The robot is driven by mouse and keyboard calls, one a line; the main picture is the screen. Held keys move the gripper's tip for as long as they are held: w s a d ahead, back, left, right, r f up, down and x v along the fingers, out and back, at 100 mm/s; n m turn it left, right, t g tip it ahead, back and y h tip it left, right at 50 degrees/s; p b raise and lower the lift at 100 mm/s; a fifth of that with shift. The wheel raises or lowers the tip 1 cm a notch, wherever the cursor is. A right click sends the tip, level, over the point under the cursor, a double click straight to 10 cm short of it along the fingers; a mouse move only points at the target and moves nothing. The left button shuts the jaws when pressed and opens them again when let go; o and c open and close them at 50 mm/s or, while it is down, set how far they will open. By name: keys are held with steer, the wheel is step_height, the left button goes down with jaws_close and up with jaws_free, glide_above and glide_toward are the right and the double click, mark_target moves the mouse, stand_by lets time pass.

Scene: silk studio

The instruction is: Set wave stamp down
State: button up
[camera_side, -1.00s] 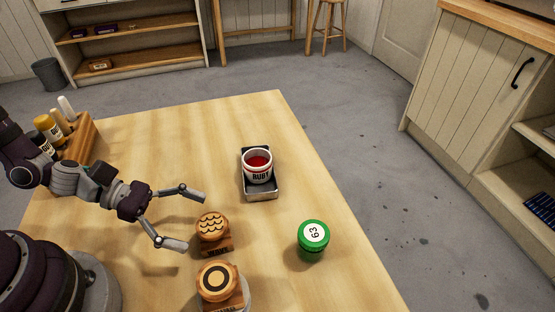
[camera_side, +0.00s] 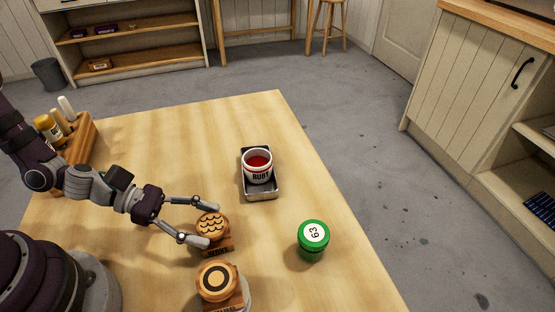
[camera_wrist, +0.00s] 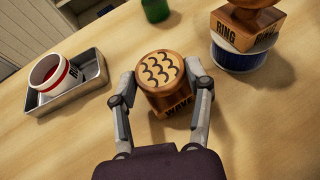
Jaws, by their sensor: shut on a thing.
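The wave stamp (camera_side: 211,225) is a round wooden stamp with a scale-like wave pattern on top and a base block lettered WAVE. It stands upright at table height, left of the green jar. In the wrist view, the wave stamp (camera_wrist: 163,78) sits between the two fingers. My gripper (camera_side: 203,222) is shut on it, one finger on each side. My gripper also shows in the wrist view (camera_wrist: 165,88). Its base seems to rest on the table, but a small gap underneath cannot be ruled out.
A ring stamp (camera_side: 218,282) stands on a round blue-sided holder (camera_wrist: 240,57) close by. A RUBY cup (camera_side: 257,167) sits in a metal tray (camera_side: 262,193). A green jar (camera_side: 313,243) stands to the right. A wooden rack (camera_side: 79,140) holds bottles at the left.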

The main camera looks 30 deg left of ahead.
mark_target(203, 223)
step_height(203, 223, up, 9)
steer(key=shift+r, duration=0.1)
steer(key=shift+d+r, duration=0.1)
steer(key=shift+r, duration=0.1)
steer(key=d+m+g+h, duration=0.1)
steer(key=d+m+g, duration=0.35)
steer(key=d, duration=1.85)
steer(key=shift+g, duration=0.25)
steer(key=f, duration=0.5)
steer(key=s+f, duration=0.1)
steer(key=f, duration=0.2)
steer(key=shift+d+f, duration=0.25)
steer(key=shift+d, duration=0.1)
steer(key=shift+f, duration=0.4)
steer(key=o, duration=1.2)
steer(key=shift+f, duration=0.1)
